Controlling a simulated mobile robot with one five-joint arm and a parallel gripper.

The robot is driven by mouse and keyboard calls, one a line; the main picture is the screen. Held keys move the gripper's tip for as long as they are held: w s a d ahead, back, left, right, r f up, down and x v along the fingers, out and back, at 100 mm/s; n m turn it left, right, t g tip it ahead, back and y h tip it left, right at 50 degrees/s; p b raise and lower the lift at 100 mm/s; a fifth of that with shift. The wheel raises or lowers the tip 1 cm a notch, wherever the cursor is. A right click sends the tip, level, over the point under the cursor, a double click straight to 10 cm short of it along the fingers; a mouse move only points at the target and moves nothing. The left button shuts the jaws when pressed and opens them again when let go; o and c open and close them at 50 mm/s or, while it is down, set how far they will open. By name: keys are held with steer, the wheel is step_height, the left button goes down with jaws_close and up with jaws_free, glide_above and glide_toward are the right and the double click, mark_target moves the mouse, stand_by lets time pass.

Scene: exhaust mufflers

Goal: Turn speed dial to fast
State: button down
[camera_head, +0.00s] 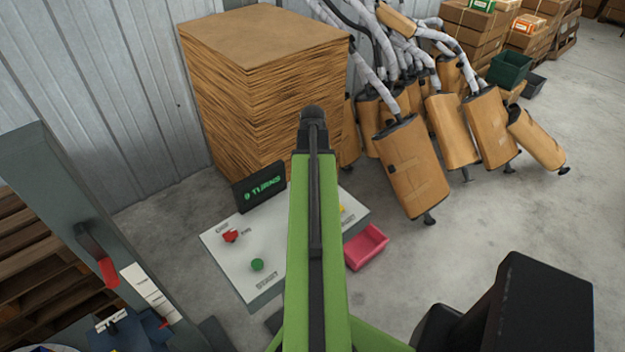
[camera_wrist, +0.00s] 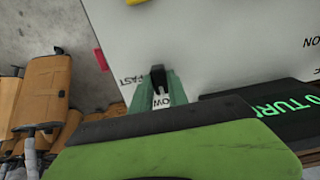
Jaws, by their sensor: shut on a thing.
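The white control panel (camera_head: 225,250) lies low on the floor side, partly hidden behind my green arm in the head view. In the wrist view the panel (camera_wrist: 215,45) fills the upper middle. My gripper (camera_wrist: 159,80) is over the panel's edge area, its teal fingers closed around a small dark piece, which appears to be the speed dial (camera_wrist: 158,74). The word FAST (camera_wrist: 131,79) is printed just left of the fingers. Letters ending in OW (camera_wrist: 162,101) show between them, partly covered. Which way the dial points is unclear. The head view hides my gripper and the dial.
A red knob (camera_head: 231,236), green START button (camera_head: 257,264) and yellow control (camera_head: 342,209) sit on the panel. A pink tray (camera_head: 366,246) is right of it. Cardboard sheets (camera_head: 255,90) and wrapped mufflers (camera_head: 411,165) stand behind.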

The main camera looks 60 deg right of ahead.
steer(key=m, duration=0.4)
steer(key=shift+m, duration=0.4)
steer(key=m, duration=0.4)
steer(key=shift+m, duration=0.3)
steer(key=m, duration=0.4)
steer(key=shift+m, duration=2.2)
steer(key=c, duration=1.3)
jaws_free()
